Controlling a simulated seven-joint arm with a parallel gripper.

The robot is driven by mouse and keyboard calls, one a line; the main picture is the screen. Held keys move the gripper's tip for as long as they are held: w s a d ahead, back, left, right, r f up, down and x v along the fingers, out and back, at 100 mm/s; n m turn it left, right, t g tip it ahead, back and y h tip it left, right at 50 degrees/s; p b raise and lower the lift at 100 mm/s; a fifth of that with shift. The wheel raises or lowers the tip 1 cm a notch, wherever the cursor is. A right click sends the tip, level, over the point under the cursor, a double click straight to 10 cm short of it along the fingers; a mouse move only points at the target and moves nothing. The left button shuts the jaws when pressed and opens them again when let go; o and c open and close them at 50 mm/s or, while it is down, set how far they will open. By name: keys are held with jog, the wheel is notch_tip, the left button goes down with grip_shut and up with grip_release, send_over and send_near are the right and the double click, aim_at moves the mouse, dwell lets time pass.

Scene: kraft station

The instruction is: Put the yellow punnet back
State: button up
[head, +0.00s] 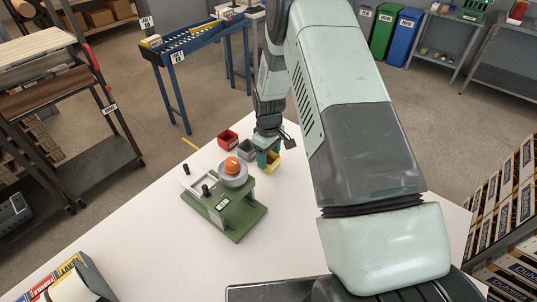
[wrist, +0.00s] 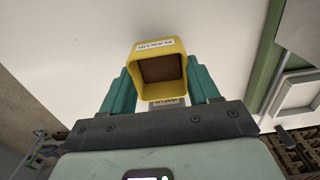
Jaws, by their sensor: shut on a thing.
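The yellow punnet (wrist: 159,48) is a small square open box with a white label on its rim. It sits between the two teal fingers of my gripper (wrist: 161,84), which is shut on it. Its inside looks brown and empty in the wrist view. In the head view the yellow punnet (head: 272,162) is partly hidden by my gripper (head: 265,158) near the table's far edge. I cannot tell whether its base touches the table. A grey punnet (head: 246,149) and a red punnet (head: 228,139) stand to its left.
A green fixture (head: 228,216) with a grey dish and an orange round thing (head: 231,165) stands left and in front of the punnets. The white table (head: 270,245) is clear in front of it. A boxed roll (head: 72,285) lies at the near left.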

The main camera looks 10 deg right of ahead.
jog(key=shift+f, duration=0.55)
dwell(1.1)
jog(key=o, duration=1.2)
notch_tip(320, 180, up, 8)
dwell(0.4)
